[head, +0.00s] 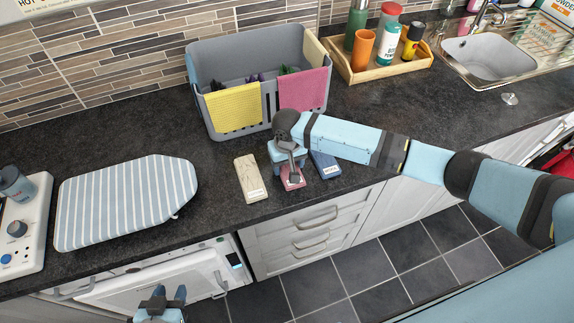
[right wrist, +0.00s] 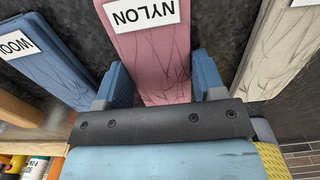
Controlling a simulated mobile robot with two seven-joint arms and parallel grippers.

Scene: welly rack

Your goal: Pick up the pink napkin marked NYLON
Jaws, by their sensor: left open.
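The pink napkin marked NYLON (head: 292,182) lies on the dark worktop near its front edge, partly hidden by my right gripper in the head view. In the right wrist view the pink napkin (right wrist: 155,50) shows its NYLON label and runs between the fingers. My right gripper (right wrist: 163,82) is open, with one finger on each side of the napkin; I cannot tell whether they touch it. It also shows in the head view (head: 290,162), pointing down over the napkin. My left gripper (head: 161,300) is open and empty at the bottom, in front of the worktop.
A blue napkin marked WOOL (head: 325,165) lies to the right and a beige napkin (head: 250,179) to the left. Behind stands a grey basket (head: 230,60) with yellow and pink cloths over its rim. A striped ironing board (head: 125,200) is left; a wooden tray (head: 385,72) holds bottles.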

